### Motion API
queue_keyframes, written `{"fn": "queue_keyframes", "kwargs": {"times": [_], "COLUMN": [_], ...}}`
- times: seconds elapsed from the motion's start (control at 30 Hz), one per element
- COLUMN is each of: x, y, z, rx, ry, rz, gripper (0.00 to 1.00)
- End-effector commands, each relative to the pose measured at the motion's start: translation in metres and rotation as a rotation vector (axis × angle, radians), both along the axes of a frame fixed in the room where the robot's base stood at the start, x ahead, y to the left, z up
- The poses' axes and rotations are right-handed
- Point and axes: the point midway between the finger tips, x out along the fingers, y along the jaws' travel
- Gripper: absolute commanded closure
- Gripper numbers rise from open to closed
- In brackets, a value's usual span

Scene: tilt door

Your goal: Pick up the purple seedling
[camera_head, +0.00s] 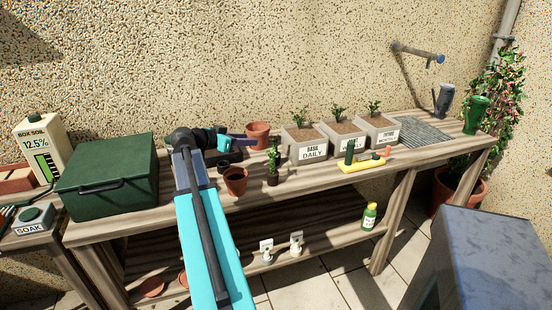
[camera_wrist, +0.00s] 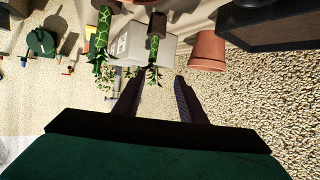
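A small potted seedling (camera_head: 272,167) with green leaves and a dark reddish-brown base stands on the bench in front of the planters. I cannot tell for sure whether its base is purple. In the wrist view, which looks upside down, a seedling with a dark brown base (camera_wrist: 156,22) shows ahead of my fingers, its leaves hanging toward them. My gripper (camera_wrist: 157,80) has its two dark fingers apart with nothing between them. In the head view, my gripper (camera_head: 244,141) is over the bench, left of and behind the seedling, apart from it.
A yellow tool (camera_head: 360,165) lies right. A dark green box (camera_head: 108,180) fills the bench's left end.

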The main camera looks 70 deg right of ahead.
Motion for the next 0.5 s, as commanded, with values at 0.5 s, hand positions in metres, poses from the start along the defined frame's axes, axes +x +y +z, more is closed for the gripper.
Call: {"fn": "queue_keyframes", "kwargs": {"times": [0.5], "x": [-0.014], "y": [-0.0021], "z": [-0.0044], "rx": [0.01], "ry": [-0.025], "rz": [-0.037], "gripper": [0.63]}}
